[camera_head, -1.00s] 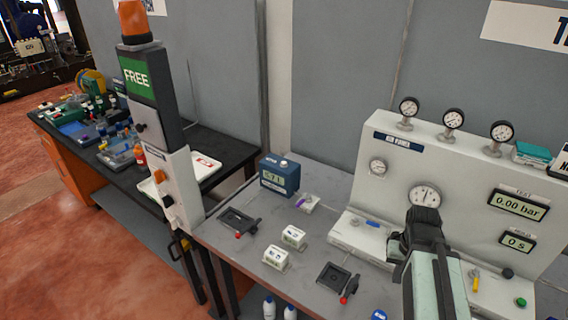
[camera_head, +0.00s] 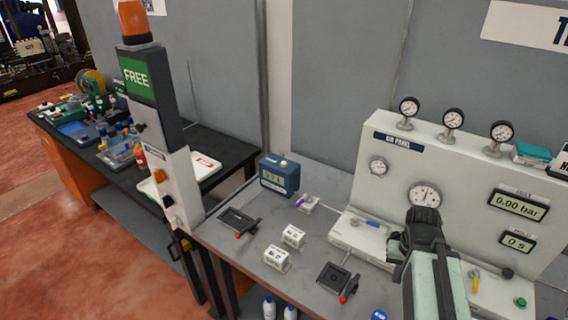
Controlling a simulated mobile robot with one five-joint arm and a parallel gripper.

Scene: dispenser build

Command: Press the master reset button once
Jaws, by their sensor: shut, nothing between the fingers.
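No label reading master reset can be made out, so I cannot tell which button it is. A blue box (camera_head: 279,178) with a small display stands at the back of the grey bench, with a pale round button (camera_head: 283,164) on its top. A green button (camera_head: 520,302) sits on the base of the white air panel at the right. My gripper (camera_head: 423,222) is shut and empty, raised in front of the air panel. It hides part of the panel's base.
The grey bench (camera_head: 325,180) carries two small white boxes (camera_head: 293,236) and two dark plates with red-tipped levers (camera_head: 350,287). A signal post (camera_head: 155,105) reading FREE stands at the left. Gauges and displays cover the air panel (camera_head: 460,165).

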